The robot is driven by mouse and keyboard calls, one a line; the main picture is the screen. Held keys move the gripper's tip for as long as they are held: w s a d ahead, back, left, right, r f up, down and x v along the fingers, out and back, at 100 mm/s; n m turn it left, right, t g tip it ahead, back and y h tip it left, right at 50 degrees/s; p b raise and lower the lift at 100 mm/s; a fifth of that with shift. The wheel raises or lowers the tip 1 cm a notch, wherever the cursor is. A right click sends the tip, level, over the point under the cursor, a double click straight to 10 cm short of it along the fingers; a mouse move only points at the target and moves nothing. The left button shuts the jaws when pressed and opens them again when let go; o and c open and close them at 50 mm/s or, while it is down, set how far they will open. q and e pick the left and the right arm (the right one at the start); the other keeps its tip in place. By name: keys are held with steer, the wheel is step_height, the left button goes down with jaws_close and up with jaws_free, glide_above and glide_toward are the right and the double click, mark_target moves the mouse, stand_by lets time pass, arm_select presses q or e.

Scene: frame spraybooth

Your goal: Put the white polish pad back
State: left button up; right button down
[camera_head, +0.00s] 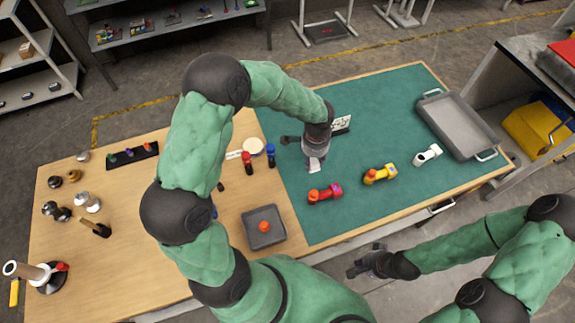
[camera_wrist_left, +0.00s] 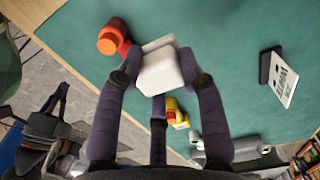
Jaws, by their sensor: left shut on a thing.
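The white polish pad (camera_wrist_left: 160,66) shows in the left wrist view as a pale block between my two left fingers. My left gripper (camera_wrist_left: 160,76) is shut on it. In the head view my left gripper (camera_head: 314,160) is over the green mat (camera_head: 385,100), and a bit of the pad (camera_head: 316,164) shows below the fingers. I cannot tell if the pad touches the mat. My right gripper (camera_head: 366,262) is empty in front of the table's front edge, and its fingers look apart.
A red tool (camera_head: 325,193), a yellow tool (camera_head: 380,174) and a white tool (camera_head: 427,155) lie on the mat. A grey tray (camera_head: 455,125) is at right. A labelled card (camera_head: 341,125) stands behind my gripper. A cream disc (camera_head: 252,146) and bottles are at left.

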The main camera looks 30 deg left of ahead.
arm_select(q)
steer(key=a+f, duration=0.2)
steer(key=a, duration=0.2)
glide_above(285, 173)
steer(key=f, duration=0.3)
steer(key=d+f, duration=0.1)
steer(key=f, duration=0.1)
steer(key=shift+f, duration=0.15)
steer(key=shift+a+f, duration=0.2)
steer(key=shift+f, duration=0.05)
steer(key=shift+a+f, duration=0.2)
steer(key=shift+f, duration=1.5)
steer(key=shift+f, duration=0.2)
steer(key=o, duration=1)
steer(key=shift+r, duration=0.15)
